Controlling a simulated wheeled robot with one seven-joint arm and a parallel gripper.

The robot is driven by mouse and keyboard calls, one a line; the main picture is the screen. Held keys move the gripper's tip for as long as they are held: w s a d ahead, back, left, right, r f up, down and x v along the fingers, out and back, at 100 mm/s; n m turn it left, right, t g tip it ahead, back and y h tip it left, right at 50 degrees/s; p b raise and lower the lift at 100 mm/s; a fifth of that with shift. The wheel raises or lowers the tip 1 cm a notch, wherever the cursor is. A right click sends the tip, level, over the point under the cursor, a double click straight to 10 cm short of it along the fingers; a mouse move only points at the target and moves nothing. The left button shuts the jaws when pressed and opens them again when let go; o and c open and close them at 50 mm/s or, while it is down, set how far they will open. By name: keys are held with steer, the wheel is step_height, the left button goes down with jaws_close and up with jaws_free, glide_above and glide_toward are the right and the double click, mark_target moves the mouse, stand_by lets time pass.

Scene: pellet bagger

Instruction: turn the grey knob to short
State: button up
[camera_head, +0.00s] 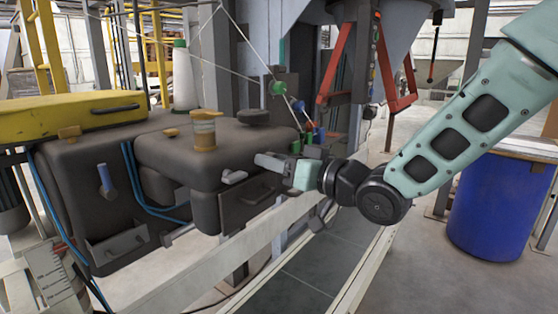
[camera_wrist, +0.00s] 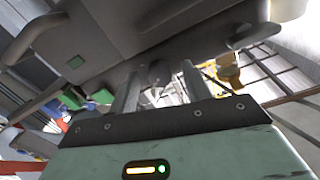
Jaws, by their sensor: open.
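The bagging machine (camera_head: 165,150) is a dark grey body at the left of the head view. A small light grey lever-like knob (camera_head: 234,177) sticks out of its front; I cannot read any setting marks around it. My gripper (camera_head: 262,161) is open just above and right of this knob, its fingers pointing left toward the machine. In the wrist view the two fingers of my gripper (camera_wrist: 157,78) stand apart. A dark rounded part (camera_wrist: 159,72) shows between them; I cannot tell whether it is the knob.
Another grey handle (camera_head: 180,235) juts out lower left. Green blocks (camera_head: 312,152) and a red frame (camera_head: 335,70) are behind my gripper. A pale rail (camera_head: 245,250) runs below; a blue drum (camera_head: 495,210) stands right.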

steer(key=c, duration=1)
steer(key=shift+f+b, duration=0.1)
steer(key=shift+b, duration=0.35)
steer(key=shift+n+b, duration=6.1)
steer(key=shift+b, duration=1.1)
